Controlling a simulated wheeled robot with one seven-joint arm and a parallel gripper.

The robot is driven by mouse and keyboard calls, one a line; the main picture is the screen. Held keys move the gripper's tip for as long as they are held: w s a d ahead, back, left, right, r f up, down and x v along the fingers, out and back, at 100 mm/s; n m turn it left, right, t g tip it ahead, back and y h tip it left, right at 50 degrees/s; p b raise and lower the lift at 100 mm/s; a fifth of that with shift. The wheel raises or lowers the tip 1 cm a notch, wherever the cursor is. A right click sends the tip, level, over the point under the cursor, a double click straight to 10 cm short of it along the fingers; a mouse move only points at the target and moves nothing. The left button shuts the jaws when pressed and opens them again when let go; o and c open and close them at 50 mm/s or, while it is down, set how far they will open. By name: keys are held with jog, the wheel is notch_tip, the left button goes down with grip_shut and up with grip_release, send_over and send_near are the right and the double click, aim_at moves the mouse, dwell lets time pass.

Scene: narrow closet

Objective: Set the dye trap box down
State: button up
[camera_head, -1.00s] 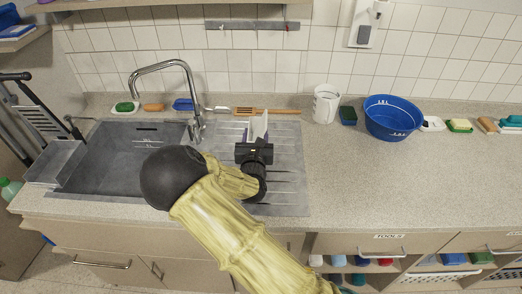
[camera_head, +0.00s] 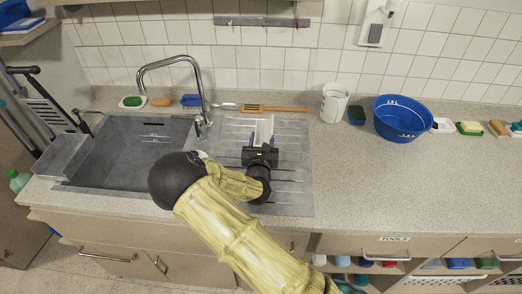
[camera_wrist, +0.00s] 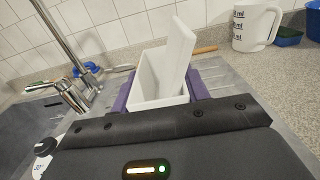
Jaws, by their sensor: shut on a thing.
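The dye trap box (camera_head: 265,127) is a small white box, seen partly behind my gripper in the camera_head view. In the wrist view the box (camera_wrist: 158,89) has an open top, with a white lid panel standing up and tilted at its right side. My gripper (camera_head: 262,146) is over the ribbed metal drainboard right of the sink. Its purple fingers (camera_wrist: 160,97) are shut on the box from both sides. The box's underside is hidden, so I cannot tell whether it touches the drainboard.
The sink basin (camera_head: 130,157) and tap (camera_head: 196,95) are to the left. A wooden-handled tool (camera_head: 275,108) lies behind the box. A white measuring jug (camera_head: 334,103) and a blue basin (camera_head: 402,120) stand to the right. The front right countertop (camera_head: 400,185) is clear.

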jog(key=shift+a+f, duration=0.2)
jog(key=shift+f, duration=0.2)
jog(key=shift+w+f, duration=0.1)
jog(key=shift+w+d+f, duration=0.1)
jog(key=shift+f, duration=0.2)
jog(key=f, duration=0.3)
jog(key=shift+s+a, duration=0.25)
jog(key=shift+a, duration=0.05)
jog(key=shift+w+d+f, duration=0.15)
jog(key=shift+d+f, duration=0.05)
jog(key=shift+d, duration=0.25)
jog(key=shift+a+f, duration=0.1)
jog(key=o, duration=1)
jog(key=shift+a, duration=0.1)
